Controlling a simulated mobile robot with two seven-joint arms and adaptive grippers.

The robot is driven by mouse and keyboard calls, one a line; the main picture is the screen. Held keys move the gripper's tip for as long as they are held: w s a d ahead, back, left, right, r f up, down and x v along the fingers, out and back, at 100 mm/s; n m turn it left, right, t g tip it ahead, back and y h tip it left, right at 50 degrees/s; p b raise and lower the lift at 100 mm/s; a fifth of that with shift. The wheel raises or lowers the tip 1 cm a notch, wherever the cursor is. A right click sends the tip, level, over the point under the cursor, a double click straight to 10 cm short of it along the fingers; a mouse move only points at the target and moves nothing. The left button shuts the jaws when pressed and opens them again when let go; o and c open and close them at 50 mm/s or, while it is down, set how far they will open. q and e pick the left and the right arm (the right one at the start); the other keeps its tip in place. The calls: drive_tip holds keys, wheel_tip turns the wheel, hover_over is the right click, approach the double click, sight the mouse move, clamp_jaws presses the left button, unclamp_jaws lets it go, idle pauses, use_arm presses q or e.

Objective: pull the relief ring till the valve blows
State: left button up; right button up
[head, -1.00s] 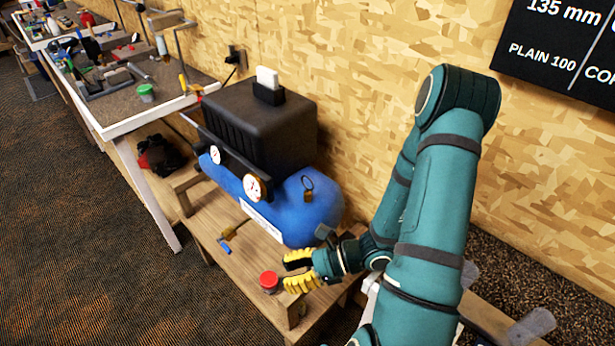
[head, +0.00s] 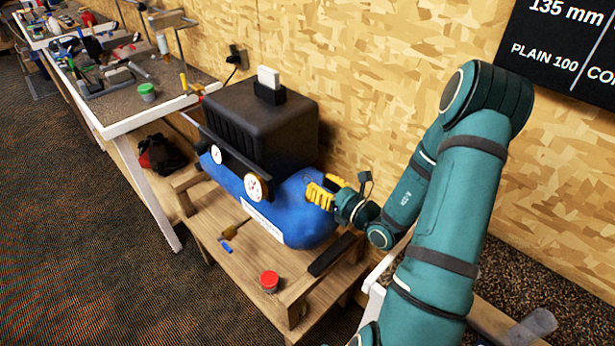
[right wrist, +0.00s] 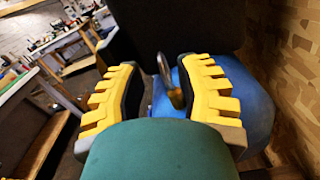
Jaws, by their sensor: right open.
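The blue compressor tank (head: 290,222) lies on a low wooden bench under a black motor housing. The relief ring with its brass stem (right wrist: 170,80) stands up from the tank in the right wrist view, between the two fingers. In the head view the ring is hidden behind my right gripper (head: 322,192). My right gripper, with yellow ribbed fingers, also shows in the right wrist view (right wrist: 163,98); it is open around the ring, with a gap on both sides. My left gripper is not in view.
Two white gauges (head: 253,188) sit on the tank's front. A red-lidded tin (head: 269,281), a blue-tipped brush (head: 228,246) and a dark flat bar (head: 331,255) lie on the bench (head: 262,305). The chipboard wall (head: 370,80) stands close behind. A cluttered workbench is at upper left.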

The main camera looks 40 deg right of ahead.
sight(308, 177)
drive_tip(key=w, duration=0.4)
drive_tip(key=shift+w+a, duration=0.2)
drive_tip(key=shift+w, duration=0.2)
clamp_jaws()
